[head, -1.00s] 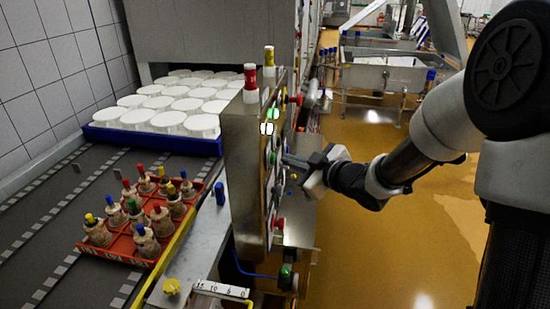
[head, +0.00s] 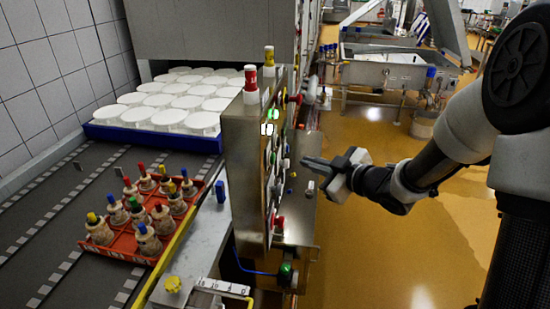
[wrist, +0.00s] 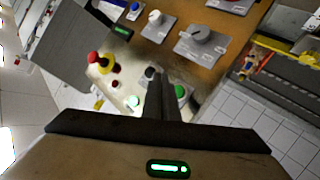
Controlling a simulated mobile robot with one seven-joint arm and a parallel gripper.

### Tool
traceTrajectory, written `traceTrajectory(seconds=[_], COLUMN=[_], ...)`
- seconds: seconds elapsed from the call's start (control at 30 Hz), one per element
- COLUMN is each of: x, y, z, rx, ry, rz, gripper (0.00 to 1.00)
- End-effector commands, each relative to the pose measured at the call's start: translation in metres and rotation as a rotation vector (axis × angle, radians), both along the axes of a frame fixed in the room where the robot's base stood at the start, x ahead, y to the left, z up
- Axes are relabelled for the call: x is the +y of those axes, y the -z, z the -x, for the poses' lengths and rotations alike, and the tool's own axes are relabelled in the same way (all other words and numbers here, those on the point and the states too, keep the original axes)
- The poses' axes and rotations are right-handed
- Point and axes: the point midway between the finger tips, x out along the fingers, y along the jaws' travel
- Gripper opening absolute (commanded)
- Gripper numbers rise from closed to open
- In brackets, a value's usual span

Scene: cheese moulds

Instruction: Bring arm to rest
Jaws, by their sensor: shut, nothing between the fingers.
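My gripper (head: 308,172) is shut and empty in the head view, its fingers pointing left toward the control panel (head: 240,150). A gap shows between the fingertips and the panel face. In the wrist view the shut fingers (wrist: 162,95) point at the panel, with a lit green button (wrist: 180,92) and a black button (wrist: 150,73) close to the tips. A red and yellow emergency stop (wrist: 97,62) and several knobs show there too. My arm reaches in from the right of the head view.
A red crate (head: 120,250) of several capped moulds sits on the dark conveyor (head: 40,240). A blue tray (head: 150,138) of white moulds stands behind it. Steel vats (head: 390,68) stand at the back. The yellow floor (head: 380,260) right of the panel looks open.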

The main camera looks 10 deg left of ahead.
Motion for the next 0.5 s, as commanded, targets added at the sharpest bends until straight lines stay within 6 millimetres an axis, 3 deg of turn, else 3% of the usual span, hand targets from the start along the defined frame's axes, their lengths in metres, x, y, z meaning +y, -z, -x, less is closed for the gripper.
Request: traceTrajectory(seconds=[0.5], x=[-0.0026], y=[-0.0029], z=[-0.0013], rx=[0.0], ry=[0.016], rz=[0.011], gripper=[0.0])
